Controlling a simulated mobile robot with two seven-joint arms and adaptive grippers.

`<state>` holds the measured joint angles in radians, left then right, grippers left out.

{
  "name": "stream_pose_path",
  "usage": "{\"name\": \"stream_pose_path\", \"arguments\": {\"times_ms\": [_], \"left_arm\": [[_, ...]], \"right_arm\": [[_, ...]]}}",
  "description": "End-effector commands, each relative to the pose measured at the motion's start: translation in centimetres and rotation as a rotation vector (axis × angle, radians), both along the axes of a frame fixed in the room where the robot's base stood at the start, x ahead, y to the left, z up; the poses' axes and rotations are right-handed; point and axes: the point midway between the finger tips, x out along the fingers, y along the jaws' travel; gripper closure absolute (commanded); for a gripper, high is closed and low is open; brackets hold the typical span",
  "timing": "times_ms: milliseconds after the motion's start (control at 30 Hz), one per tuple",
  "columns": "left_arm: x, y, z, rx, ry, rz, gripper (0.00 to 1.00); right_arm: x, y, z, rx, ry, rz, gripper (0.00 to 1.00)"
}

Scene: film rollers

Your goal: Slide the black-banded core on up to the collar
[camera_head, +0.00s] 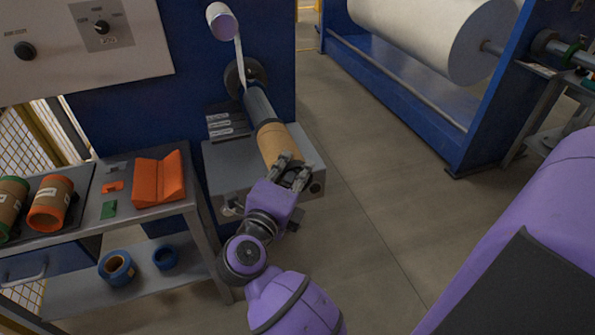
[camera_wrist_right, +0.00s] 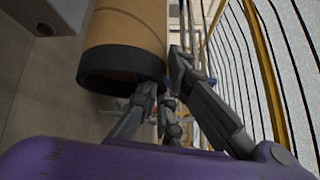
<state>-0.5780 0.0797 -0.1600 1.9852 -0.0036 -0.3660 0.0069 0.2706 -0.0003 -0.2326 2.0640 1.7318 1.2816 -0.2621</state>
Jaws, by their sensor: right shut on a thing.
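The black-banded core (camera_head: 272,142) is a brown cardboard tube in line with the grey shaft (camera_head: 257,101), touching or over its near end. A black band shows at its far end, and another rings its near end in the right wrist view (camera_wrist_right: 122,66). The dark round collar (camera_head: 236,79) is at the shaft's far end by the blue panel. Bare shaft shows between collar and core. My right gripper (camera_head: 291,171) is shut on the core's near rim; in the wrist view one finger is at the opening, the other along the outside. My left gripper is out of view.
A grey box (camera_head: 222,165) lies under the shaft. The cart (camera_head: 150,214) at left holds green- and orange-banded cores (camera_head: 50,203), an orange V-block (camera_head: 159,179) and blue rings (camera_head: 116,267) below.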

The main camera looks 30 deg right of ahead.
Motion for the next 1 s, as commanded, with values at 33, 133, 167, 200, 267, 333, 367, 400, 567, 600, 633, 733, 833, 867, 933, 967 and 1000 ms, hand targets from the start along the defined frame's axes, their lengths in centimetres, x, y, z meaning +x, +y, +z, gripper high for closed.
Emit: {"name": "stream_pose_path", "arguments": {"times_ms": [33, 133, 167, 200, 267, 333, 367, 400, 567, 600, 633, 733, 833, 867, 933, 967, 1000], "left_arm": [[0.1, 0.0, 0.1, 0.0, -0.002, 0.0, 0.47], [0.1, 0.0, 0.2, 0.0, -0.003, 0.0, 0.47], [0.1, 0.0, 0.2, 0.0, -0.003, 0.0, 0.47], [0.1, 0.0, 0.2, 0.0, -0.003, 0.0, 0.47], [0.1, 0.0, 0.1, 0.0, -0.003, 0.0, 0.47], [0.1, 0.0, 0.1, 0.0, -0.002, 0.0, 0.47], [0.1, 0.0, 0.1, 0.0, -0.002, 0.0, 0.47], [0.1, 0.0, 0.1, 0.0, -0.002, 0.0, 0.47], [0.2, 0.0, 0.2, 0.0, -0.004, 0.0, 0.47], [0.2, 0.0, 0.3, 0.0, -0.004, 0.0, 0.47], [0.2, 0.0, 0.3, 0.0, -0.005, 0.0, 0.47], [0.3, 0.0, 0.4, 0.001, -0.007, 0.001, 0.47], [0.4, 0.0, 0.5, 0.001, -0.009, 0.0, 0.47], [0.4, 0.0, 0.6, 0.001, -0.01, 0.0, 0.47], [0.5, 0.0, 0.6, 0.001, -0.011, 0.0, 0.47], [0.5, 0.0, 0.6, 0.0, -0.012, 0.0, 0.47], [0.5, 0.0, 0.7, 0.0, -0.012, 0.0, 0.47]], "right_arm": [[0.3, -0.1, 0.2, 0.0, -0.004, -0.001, 1.0], [0.6, -0.1, 0.1, 0.0, -0.002, 0.0, 1.0], [0.6, -0.1, 0.1, 0.0, -0.002, 0.0, 1.0], [0.6, -0.1, 0.1, 0.0, -0.002, 0.0, 1.0], [0.6, -0.1, 0.1, 0.0, -0.002, 0.0, 1.0], [0.6, -0.1, 0.1, 0.0, -0.002, 0.0, 1.0], [0.6, -0.1, 0.1, 0.0, -0.002, 0.0, 1.0], [0.6, -0.1, 0.1, 0.0, -0.002, 0.0, 1.0], [0.9, -0.2, 0.1, 0.001, -0.003, 0.0, 1.0], [1.1, -0.2, 0.2, 0.001, -0.003, 0.0, 1.0], [1.2, -0.3, 0.2, 0.001, -0.003, 0.0, 1.0], [1.8, -0.4, 0.1, 0.001, -0.003, 0.0, 1.0], [2.4, -0.5, 0.2, 0.001, -0.004, 0.001, 1.0], [2.6, -0.6, 0.2, 0.001, -0.004, 0.001, 1.0], [3.0, -0.7, 0.1, 0.001, -0.003, 0.0, 1.0], [3.2, -0.7, 0.1, 0.001, -0.003, -0.001, 1.0], [3.4, -0.8, 0.2, 0.001, -0.003, 0.0, 1.0]]}}
